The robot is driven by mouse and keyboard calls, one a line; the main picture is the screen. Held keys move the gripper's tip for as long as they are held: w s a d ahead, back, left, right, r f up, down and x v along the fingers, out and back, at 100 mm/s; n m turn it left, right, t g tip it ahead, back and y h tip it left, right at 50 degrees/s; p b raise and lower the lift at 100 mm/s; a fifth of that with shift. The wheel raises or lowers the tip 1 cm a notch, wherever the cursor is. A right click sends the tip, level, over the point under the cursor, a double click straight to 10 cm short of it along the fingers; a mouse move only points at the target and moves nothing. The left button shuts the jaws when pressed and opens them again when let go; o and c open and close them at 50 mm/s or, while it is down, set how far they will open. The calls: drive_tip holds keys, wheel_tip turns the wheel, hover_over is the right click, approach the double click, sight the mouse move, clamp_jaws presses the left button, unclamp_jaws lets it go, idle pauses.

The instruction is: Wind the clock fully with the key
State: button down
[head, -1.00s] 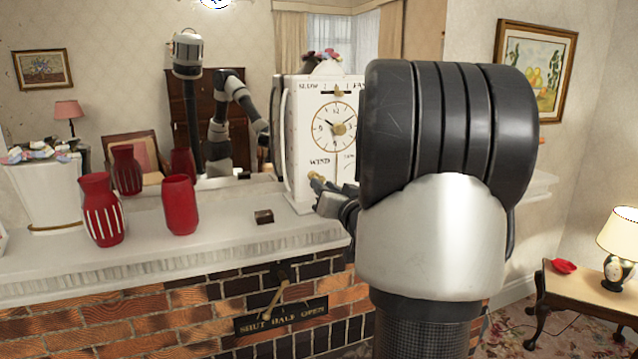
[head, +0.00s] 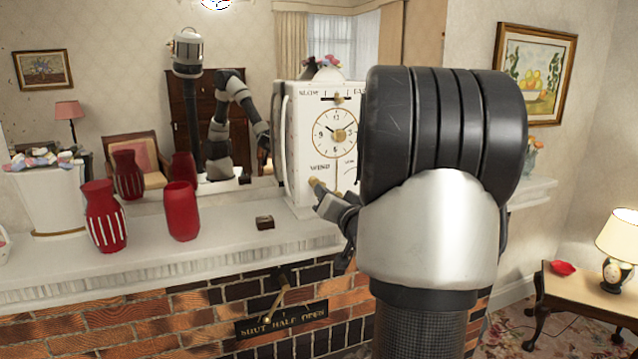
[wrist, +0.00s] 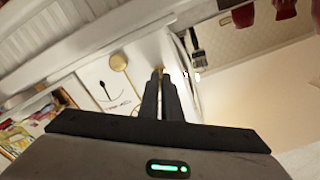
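The white clock (head: 300,130) stands upright on the mantel, with a round dial, brass centre knob and the word WIND low on its front. The brass key (head: 316,184) is at the clock's lower front by that word. My gripper (head: 322,190) is at the key, its fingers partly hidden by my wrist. In the wrist view my gripper's two dark fingers (wrist: 161,78) are close together, with a bit of brass between their tips. They look shut on the key. My arm hides the clock's right side.
Two red vases (head: 104,216) (head: 181,211) and a small dark box (head: 265,222) stand on the white mantel (head: 220,245). A lever (head: 277,295) sits on the brick front below. A side table (head: 585,290) with a lamp (head: 620,240) is at the right.

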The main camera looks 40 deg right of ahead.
drive_tip(key=shift+d+m+p, duration=0.1)
drive_tip(key=shift+m+p, duration=0.35)
drive_tip(key=shift+m, duration=0.65)
drive_tip(key=shift+r+m+p, duration=0.2)
drive_tip(key=shift+m+p, duration=0.55)
drive_tip(key=shift+m, duration=0.05)
drive_tip(key=m, duration=0.3)
drive_tip(key=shift+f, duration=0.1)
drive_tip(key=m, duration=0.4)
drive_tip(key=shift+m, duration=0.3)
